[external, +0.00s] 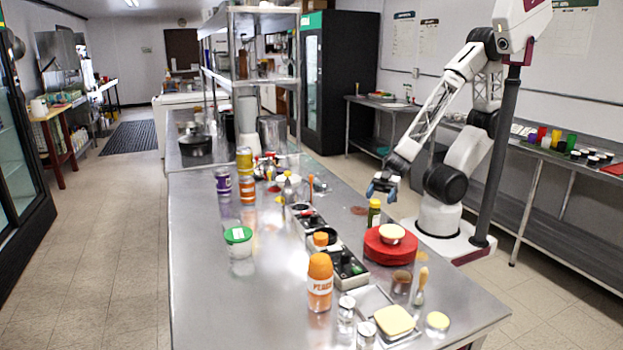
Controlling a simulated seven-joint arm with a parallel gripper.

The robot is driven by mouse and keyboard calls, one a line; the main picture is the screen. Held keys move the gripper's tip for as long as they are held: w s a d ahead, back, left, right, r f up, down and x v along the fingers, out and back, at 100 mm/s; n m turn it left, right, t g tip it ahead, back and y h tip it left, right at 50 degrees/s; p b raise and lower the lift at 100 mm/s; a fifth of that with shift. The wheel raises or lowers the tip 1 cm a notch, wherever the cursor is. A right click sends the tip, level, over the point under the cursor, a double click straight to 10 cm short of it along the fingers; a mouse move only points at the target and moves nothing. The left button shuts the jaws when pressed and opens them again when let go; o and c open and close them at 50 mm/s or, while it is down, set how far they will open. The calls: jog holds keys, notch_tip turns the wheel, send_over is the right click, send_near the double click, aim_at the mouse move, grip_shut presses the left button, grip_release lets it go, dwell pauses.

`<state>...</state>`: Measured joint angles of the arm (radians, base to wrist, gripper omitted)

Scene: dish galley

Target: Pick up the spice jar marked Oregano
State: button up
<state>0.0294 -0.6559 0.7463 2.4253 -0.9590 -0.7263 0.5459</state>
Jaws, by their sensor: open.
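I cannot read the word Oregano on any jar in the external view. A slim jar with a yellow cap and a dark green body (374,213) stands upright just behind the red round container (391,250); its label is too small to read. My gripper (378,190) has blue fingertips and hangs just above this slim jar, pointing down and left. It is open and no object shows between its fingers. A purple jar (222,181), a yellow jar (244,161) and an orange jar (247,189) stand farther back on the left, labels unreadable.
An orange bottle marked Peach (320,283), a green-lidded tub (238,241) and a long divided tray (348,268) stand on the steel counter (215,300). A brush (420,287) and glass shakers (346,314) are near the front.

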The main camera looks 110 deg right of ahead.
aim_at(375, 203)
jog(key=shift+w, duration=0.1)
jog(key=shift+x, duration=2.55)
jog(key=shift+a, duration=0.1)
jog(key=c, duration=1.1)
jog(key=shift+o, duration=0.2)
jog(key=shift+r, duration=0.1)
